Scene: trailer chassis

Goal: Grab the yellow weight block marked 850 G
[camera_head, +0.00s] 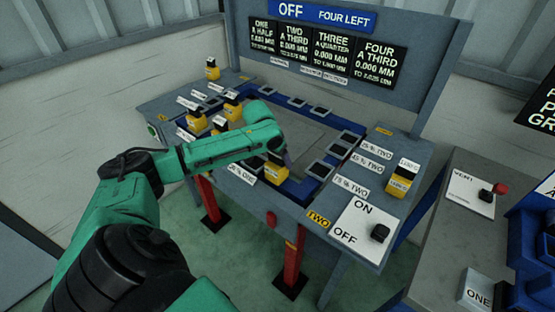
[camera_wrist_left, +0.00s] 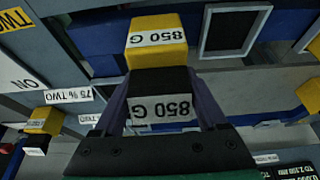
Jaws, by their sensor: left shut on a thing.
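The yellow weight block (camera_head: 268,173) marked 850 G is near the front edge of the blue-and-grey table. In the left wrist view the yellow block (camera_wrist_left: 157,53) shows its white 850 G label, with a black top part that also carries an 850 G label. My left gripper (camera_head: 284,157) reaches over the table from the left. Its two fingers (camera_wrist_left: 160,88) are shut on the black part of the block. I cannot tell whether the block touches the surface below. My right gripper is not in view.
Other yellow blocks stand at the table's left (camera_head: 233,108) and back left corner (camera_head: 212,70), and one at the right (camera_head: 400,182). An ON/OFF switch panel (camera_head: 362,228) is at the front right. A tall sign board (camera_head: 345,50) rises behind. Framed slots (camera_head: 320,169) line the table.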

